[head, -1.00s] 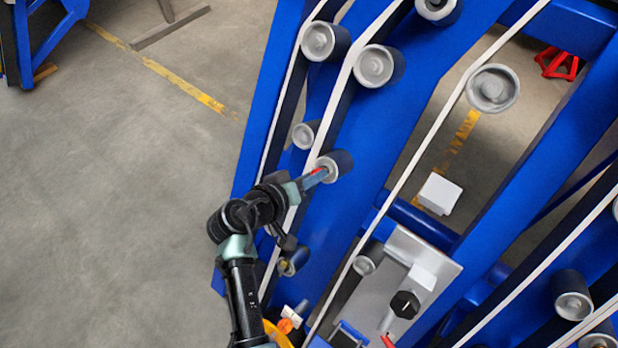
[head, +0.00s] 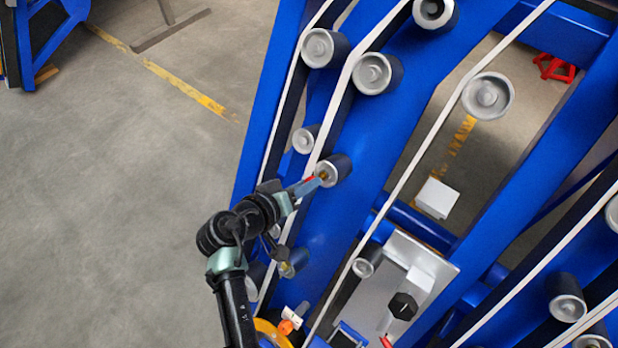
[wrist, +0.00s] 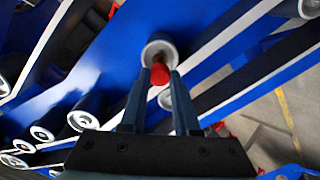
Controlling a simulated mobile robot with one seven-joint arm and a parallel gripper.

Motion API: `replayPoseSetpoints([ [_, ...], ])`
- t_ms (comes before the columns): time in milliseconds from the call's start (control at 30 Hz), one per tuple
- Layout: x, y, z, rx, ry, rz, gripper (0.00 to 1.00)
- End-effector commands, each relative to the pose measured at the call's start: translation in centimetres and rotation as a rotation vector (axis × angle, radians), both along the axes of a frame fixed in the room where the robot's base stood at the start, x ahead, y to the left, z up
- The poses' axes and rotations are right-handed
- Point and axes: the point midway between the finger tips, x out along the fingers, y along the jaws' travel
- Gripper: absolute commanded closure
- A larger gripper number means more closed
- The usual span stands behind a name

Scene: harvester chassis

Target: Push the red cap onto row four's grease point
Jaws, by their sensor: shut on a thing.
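My gripper (head: 322,179) is shut on the red cap (head: 309,180), which shows between its blue-grey fingers. Its fingertips are at the face of a grey roller (head: 335,170) on the blue frame. A small brassy spot shows at the roller's centre by the fingertips. In the wrist view, the fingers (wrist: 161,75) point at the roller (wrist: 160,47), with the bright red cap (wrist: 165,98) between them. A darker reddish part lies between the cap and the roller face. I cannot tell whether the cap touches the grease point. The fingers hide part of it.
Other rollers stand close by, one above left (head: 305,139) and one above (head: 373,73). White-edged belts run along the blue frame (head: 410,120). A white block (head: 437,198) and a grey plate with a black knob (head: 403,306) are to the right. Open floor lies left.

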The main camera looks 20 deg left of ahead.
Motion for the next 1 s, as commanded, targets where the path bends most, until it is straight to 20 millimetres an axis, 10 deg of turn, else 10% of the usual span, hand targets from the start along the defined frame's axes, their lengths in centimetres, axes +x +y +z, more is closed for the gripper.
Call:
replayPoseSetpoints([
  [1000,1.0,-0.4,-0.6,-0.004,0.001,0.001,1.0],
])
